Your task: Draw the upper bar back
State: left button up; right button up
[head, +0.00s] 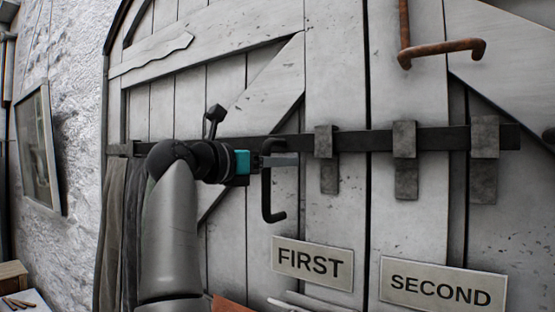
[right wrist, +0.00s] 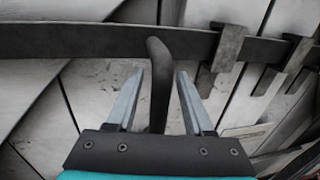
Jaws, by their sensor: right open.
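A long dark bar (head: 362,141) runs across the pale plank door through several grey brackets; it also crosses the top of the right wrist view (right wrist: 80,40). A dark bent handle (head: 267,192) hangs from the bar, left of the brackets. My right gripper (head: 278,160) is at the upper part of this handle. In the right wrist view the handle (right wrist: 160,95) stands between the two fingers (right wrist: 159,78), with a gap on each side, so the gripper is open around it. My left gripper is not in view.
A "FIRST" sign (head: 312,263) and a "SECOND" sign (head: 441,284) are below the bar. A rusty bent rod (head: 440,49) sticks out above it. Dark cloth (head: 121,230) hangs at the left. A framed picture (head: 38,148) is on the rough wall.

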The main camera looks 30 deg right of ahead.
grip_shut()
dwell(0.5)
dwell(1.0)
